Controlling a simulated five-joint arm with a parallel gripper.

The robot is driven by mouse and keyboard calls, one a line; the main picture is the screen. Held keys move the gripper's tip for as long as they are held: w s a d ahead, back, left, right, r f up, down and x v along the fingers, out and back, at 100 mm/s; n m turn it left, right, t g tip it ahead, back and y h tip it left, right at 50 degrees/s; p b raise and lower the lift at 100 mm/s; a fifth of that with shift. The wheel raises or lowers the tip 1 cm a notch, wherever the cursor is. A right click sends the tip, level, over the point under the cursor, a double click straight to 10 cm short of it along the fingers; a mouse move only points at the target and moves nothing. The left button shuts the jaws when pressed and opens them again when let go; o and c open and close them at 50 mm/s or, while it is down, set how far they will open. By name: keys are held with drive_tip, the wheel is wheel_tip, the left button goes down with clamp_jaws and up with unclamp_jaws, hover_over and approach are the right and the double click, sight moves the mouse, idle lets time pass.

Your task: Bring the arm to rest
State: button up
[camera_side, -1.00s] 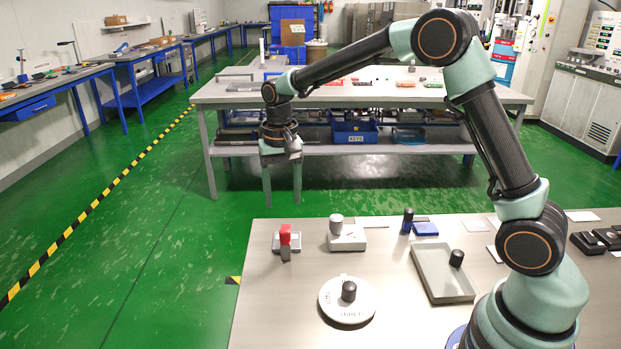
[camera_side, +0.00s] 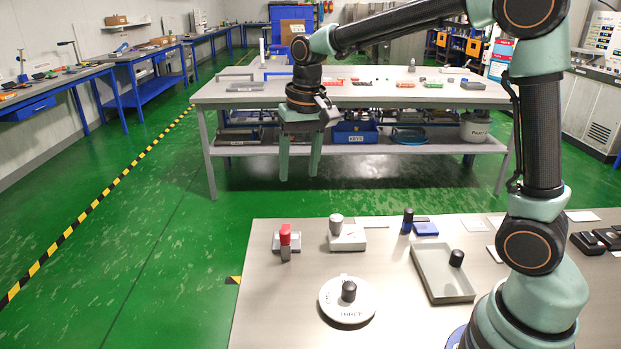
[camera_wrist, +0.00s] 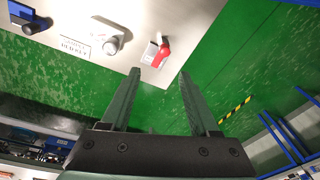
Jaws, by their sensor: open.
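My gripper (camera_side: 299,178) hangs with its fingers pointing down, high above the near table's far edge in the side view. Its two fingers are apart with nothing between them. In the wrist view the open fingers (camera_wrist: 156,80) reach toward the table edge and the green floor. My arm is raised and stretched out to the left. No object is held.
The near table (camera_side: 275,300) bears a red-topped item (camera_side: 285,238), a grey block with a knob (camera_side: 347,238), a blue pad (camera_side: 425,229), a round white dial (camera_side: 335,309) with a black knob, and a grey tray (camera_side: 424,264). A long workbench (camera_side: 225,95) stands behind.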

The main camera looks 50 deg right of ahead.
drive_tip(key=s+d+r+n+t, duration=0.1)
drive_tip(key=s+n+t, duration=0.3)
drive_tip(key=s, duration=1)
drive_tip(key=shift+s+d+r+n, duration=0.2)
drive_tip(key=shift+s+r+n, duration=0.1)
drive_tip(key=shift+r, duration=0.25)
